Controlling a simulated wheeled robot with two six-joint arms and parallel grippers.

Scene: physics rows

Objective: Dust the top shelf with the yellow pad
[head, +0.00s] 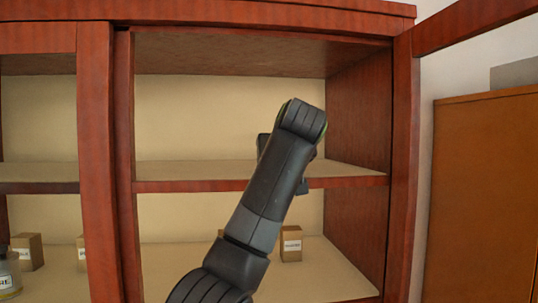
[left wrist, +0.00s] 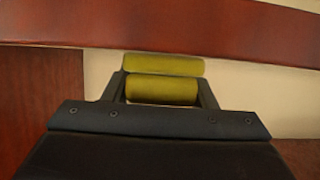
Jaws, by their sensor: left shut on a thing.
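The yellow pad (left wrist: 163,67) shows in the left wrist view as two rounded yellow-green bands, one above the other. My left gripper (left wrist: 161,88) is shut on it, with a dark finger at each side. In the head view my left arm reaches up into the open cabinet bay in front of the top shelf (head: 185,172), a pale board with a red-brown front edge. My forearm and wrist hide the pad and most of the gripper there. I cannot tell whether the pad touches the shelf. My right gripper is not in view.
Below, the lower shelf holds small brown boxes (head: 291,243) (head: 27,251) and a jar (head: 8,273) at far left. A red-brown post (head: 97,150) divides the bays. An open door frame (head: 470,25) juts out at upper right. The top shelf's visible surface looks clear.

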